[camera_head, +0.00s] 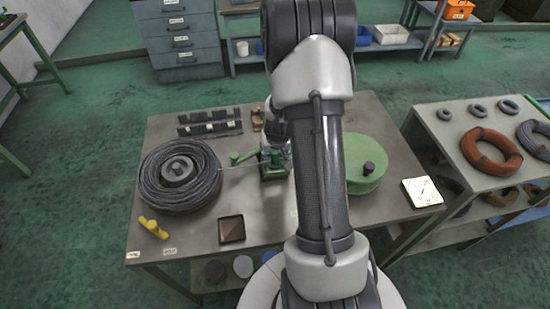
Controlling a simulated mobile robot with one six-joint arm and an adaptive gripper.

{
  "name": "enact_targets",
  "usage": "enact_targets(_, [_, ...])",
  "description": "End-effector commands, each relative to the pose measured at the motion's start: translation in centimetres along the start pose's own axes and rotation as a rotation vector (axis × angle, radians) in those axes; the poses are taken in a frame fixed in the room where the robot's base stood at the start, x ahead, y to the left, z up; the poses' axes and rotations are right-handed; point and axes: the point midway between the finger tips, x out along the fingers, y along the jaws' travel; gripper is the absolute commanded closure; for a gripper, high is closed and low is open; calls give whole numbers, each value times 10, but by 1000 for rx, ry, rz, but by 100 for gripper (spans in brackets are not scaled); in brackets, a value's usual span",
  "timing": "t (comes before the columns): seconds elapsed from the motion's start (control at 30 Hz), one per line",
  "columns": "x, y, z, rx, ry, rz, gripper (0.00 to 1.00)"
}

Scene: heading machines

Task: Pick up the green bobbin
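A large round green bobbin (372,178) with a dark knob on its top lies flat on the right part of the worktable (392,118). My arm hides its left edge. My wrist and gripper (276,140) show only partly, left of my arm and above a small green machine part (273,170) in the middle of the table. The gripper is apart from the round green bobbin, to its left. Its fingers are too small and covered to tell whether they are open.
A dark wire coil (150,192) on a spindle fills the table's left side. Yellow pieces (152,228), a brown tray (232,230), dark racks (210,123) and a white panel (421,192) also lie there. A shelf with coils (448,152) stands right.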

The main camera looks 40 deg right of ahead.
Motion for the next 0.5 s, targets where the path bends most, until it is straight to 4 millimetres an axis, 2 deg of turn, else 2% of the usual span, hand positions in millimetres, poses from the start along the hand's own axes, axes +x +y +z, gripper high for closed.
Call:
enact_targets(0.07, [0,0,0,0,0,0,64])
enact_targets(0.5, [0,0,0,0,0,0,93])
